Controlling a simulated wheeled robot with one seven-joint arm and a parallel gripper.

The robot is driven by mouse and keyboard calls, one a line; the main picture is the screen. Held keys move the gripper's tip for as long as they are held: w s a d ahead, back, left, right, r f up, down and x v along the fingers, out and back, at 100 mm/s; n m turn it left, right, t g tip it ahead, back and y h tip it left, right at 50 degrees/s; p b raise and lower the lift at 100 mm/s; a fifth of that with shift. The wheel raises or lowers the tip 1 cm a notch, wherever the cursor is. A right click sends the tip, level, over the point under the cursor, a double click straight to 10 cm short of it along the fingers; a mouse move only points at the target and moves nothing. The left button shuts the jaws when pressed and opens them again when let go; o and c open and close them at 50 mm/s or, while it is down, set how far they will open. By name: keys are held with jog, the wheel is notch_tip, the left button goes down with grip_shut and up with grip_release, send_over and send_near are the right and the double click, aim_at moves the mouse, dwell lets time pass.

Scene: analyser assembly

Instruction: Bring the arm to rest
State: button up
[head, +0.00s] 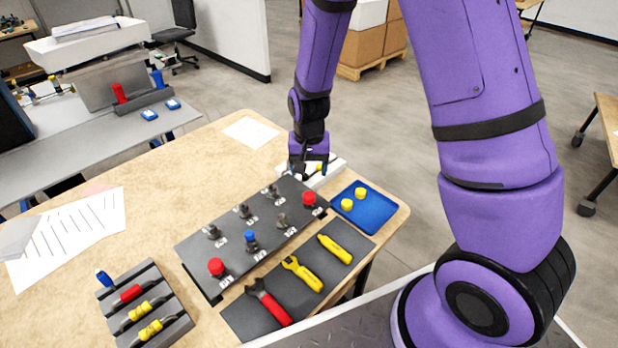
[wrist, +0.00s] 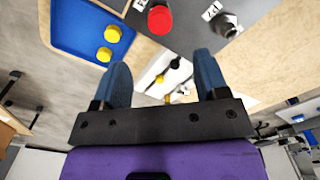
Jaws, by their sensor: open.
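My purple arm reaches over the far right part of the table in the head view. My gripper (head: 311,166) is at its end, beyond the dark board (head: 230,235). In the wrist view my gripper (wrist: 163,85) shows two blue fingers spread apart, with nothing held between them. Beyond the fingers lies a white item (wrist: 165,72) with small yellow and black parts. In the head view this white item (head: 333,165) is partly hidden by the gripper. I cannot tell the gripper's exact height above it.
The dark board carries red caps (head: 216,267), a blue cap (head: 250,236) and several dark fittings. A blue tray (head: 374,220) with two yellow caps stands right of it. A tool mat (head: 244,319) and a dark rack (head: 113,299) lie in front. Free floor lies behind the table.

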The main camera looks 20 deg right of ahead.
jog(key=shift+r, duration=0.5)
jog(key=s+d+r+n+t, duration=0.15)
jog(key=s+r, duration=0.25)
jog(key=r, duration=0.6)
jog(key=s+d+r+n+t, duration=0.1)
jog(key=s+d+r, duration=0.15)
jog(key=r, duration=0.75)
jog(key=s+d+r+n+t, duration=0.1)
jog(key=s+r, duration=0.4)
jog(key=s, duration=0.3)
jog(key=s+d+r+n+t, duration=0.1)
jog(key=s+d+r, duration=0.1)
jog(key=s+r, duration=0.4)
jog(key=s, duration=0.3)
jog(key=shift+s+r+t, duration=0.25)
jog(key=shift+r+t, duration=0.05)
jog(key=shift+t, duration=0.05)
